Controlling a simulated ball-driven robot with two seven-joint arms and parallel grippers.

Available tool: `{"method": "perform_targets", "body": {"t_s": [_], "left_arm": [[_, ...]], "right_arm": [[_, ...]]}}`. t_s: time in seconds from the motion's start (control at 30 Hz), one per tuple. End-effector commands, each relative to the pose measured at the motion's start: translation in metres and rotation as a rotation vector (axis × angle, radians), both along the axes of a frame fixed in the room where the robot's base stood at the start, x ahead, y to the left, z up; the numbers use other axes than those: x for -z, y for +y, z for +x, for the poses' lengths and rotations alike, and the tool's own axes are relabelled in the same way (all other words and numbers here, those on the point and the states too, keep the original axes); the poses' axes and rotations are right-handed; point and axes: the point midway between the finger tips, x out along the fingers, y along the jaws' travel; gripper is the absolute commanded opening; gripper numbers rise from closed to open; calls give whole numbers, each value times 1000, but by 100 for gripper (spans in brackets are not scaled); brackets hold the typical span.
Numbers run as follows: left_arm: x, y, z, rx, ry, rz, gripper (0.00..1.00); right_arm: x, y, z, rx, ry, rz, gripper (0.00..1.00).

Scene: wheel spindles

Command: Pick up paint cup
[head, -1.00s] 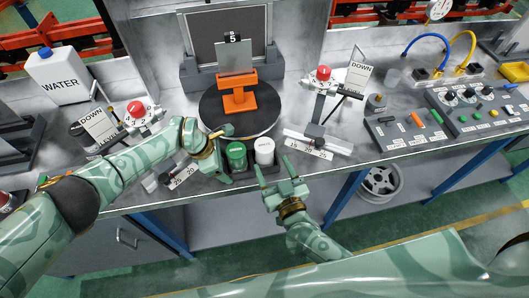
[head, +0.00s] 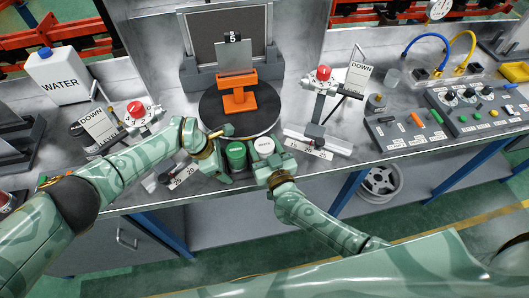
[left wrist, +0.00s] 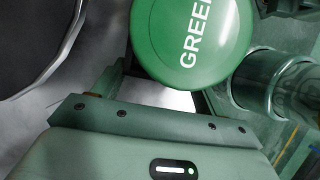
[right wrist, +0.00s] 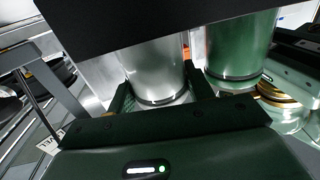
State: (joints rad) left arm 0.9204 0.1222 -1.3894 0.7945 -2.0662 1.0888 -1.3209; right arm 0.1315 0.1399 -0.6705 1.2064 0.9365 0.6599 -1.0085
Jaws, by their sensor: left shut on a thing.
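The green paint cup (head: 236,150) and the white paint cup (head: 264,146) stand side by side at the bench's front edge. The green lid lettered "GREEN" (left wrist: 192,35) fills the top of the left wrist view. My left gripper (head: 222,156) is shut on the green cup from the left. My right gripper (head: 276,160) is at the white cup from the front. In the right wrist view, its open fingers are on both sides of the white cup (right wrist: 155,70), with a gap visible on the right. The green cup (right wrist: 240,50) stands to the right there.
A round dark turntable (head: 212,112) with an orange stand (head: 238,96) is just behind the cups. A spindle fixture with a red knob (head: 323,73) stands to the right, another (head: 136,108) to the left. A control panel (head: 404,128) lies farther right.

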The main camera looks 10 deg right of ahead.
Motion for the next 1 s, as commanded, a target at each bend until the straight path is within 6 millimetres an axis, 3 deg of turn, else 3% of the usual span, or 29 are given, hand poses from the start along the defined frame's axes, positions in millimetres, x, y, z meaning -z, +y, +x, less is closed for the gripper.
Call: {"method": "perform_targets", "body": {"t_s": [0.33,0.6,0.77,1.0], "left_arm": [[-1,0,0,1,0,-1,48],[-1,0,0,1,0,-1,48],[-1,0,0,0,0,-1,48],[0,0,0,1,0,-1,48]], "right_arm": [[-6,0,0,1,-1,3,20],[-38,-1,-2,3,-1,4,20],[-35,-6,-38,0,2,1,20],[-34,-17,-107,0,4,-1,20]]}}
